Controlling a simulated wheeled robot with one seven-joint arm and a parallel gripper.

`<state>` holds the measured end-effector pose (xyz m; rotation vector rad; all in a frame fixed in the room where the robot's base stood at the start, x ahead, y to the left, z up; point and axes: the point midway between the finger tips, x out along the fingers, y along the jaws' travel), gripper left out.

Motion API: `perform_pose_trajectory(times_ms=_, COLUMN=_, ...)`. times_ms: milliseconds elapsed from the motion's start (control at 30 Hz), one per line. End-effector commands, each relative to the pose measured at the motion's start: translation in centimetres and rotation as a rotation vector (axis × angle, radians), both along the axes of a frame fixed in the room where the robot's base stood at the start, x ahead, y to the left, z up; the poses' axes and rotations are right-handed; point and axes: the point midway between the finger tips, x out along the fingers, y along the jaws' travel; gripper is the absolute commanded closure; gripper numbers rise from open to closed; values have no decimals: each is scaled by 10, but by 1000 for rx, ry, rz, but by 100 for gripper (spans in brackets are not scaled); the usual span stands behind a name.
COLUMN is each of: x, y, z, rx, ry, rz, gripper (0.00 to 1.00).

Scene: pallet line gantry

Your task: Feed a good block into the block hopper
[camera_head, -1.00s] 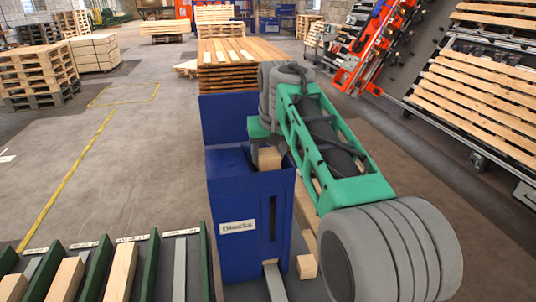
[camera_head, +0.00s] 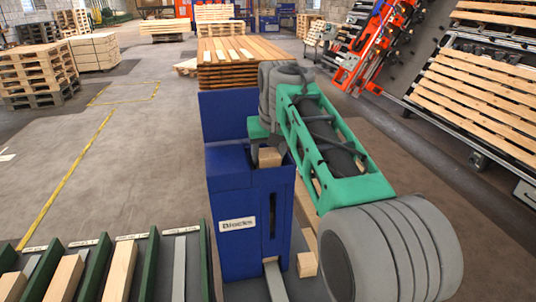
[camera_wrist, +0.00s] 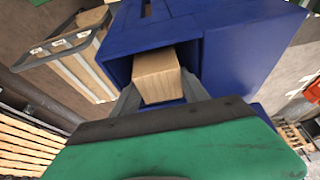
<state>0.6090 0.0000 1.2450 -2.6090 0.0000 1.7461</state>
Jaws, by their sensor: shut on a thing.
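The block hopper (camera_head: 240,225) is a tall blue box labelled "Blocks", with an open top and a slot in its front. My gripper (camera_head: 268,150) is over the hopper's open top, shut on a pale wooden block (camera_head: 270,157). In the wrist view the block (camera_wrist: 156,77) sits between the fingers, within the mouth of the blue hopper (camera_wrist: 215,65). The block is partly inside the opening. The fingertips are mostly hidden by the block and the hopper wall.
Another wooden block (camera_head: 306,264) lies at the hopper's foot on the right. Green-divided lanes (camera_head: 90,268) with wooden pieces are at the lower left. A stack of boards (camera_head: 237,60) stands behind the hopper. Open floor (camera_head: 140,150) lies to the left.

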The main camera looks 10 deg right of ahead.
Motion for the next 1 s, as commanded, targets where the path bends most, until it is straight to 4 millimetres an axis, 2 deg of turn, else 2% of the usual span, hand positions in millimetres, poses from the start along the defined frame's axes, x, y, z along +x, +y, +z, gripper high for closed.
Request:
perform_pose_trajectory(times_ms=567, x=0, y=0, z=-7, rx=0, ry=-1, rz=0, gripper=90)
perform_pose_trajectory(times_ms=600, x=0, y=0, z=-6, rx=0, ry=-1, rz=0, gripper=44)
perform_pose_trajectory(times_ms=833, x=-2, y=0, z=-1, rx=0, ry=-2, rz=0, gripper=26)
perform_pose_trajectory(times_ms=900, x=-6, y=0, z=9, rx=0, ry=-5, rz=0, gripper=22)
perform_pose_trajectory(times_ms=1000, x=-13, y=0, z=30, rx=0, ry=-8, rz=0, gripper=22)
